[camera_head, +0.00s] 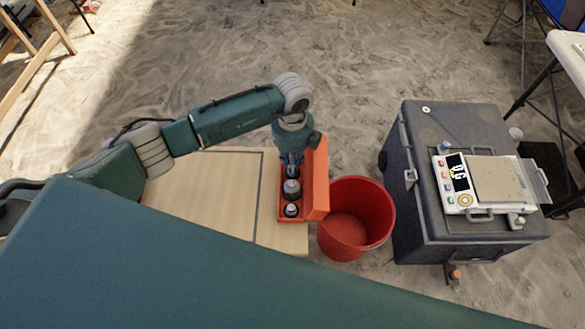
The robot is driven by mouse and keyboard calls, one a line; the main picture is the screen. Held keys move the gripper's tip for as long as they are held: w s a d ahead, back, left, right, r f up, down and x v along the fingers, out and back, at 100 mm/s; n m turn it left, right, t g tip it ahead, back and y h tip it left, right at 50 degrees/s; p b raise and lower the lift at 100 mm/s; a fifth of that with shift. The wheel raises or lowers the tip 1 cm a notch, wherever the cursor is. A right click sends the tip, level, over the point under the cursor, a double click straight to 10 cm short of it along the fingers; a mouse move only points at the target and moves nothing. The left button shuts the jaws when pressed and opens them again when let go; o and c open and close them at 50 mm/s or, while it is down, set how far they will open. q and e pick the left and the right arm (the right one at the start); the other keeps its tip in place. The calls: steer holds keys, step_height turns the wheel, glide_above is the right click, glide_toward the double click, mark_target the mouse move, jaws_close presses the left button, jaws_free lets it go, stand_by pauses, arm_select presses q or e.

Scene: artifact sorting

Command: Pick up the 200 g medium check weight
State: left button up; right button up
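An open orange case (283,206) stands on the right end of the pale wooden table and holds dark and grey check weights in a row. A grey-topped weight (292,190) shows in the middle of the row, and a smaller one (291,210) is nearer the front. Which of them is the 200 g medium weight I cannot read. My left gripper (291,168) points down into the rear of the case, just behind the middle weight. Its fingertips are partly hidden, so I cannot tell whether they touch or hold a weight. My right gripper is not in view.
The case's raised orange lid (319,180) stands close to the right of my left gripper. A red bucket (346,240) is on the sandy floor beside the table. A white scale (452,199) sits on a grey wheeled chest (405,225) at right. The table left of the case is bare.

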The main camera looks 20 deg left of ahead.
arm_select(q)
jaws_close()
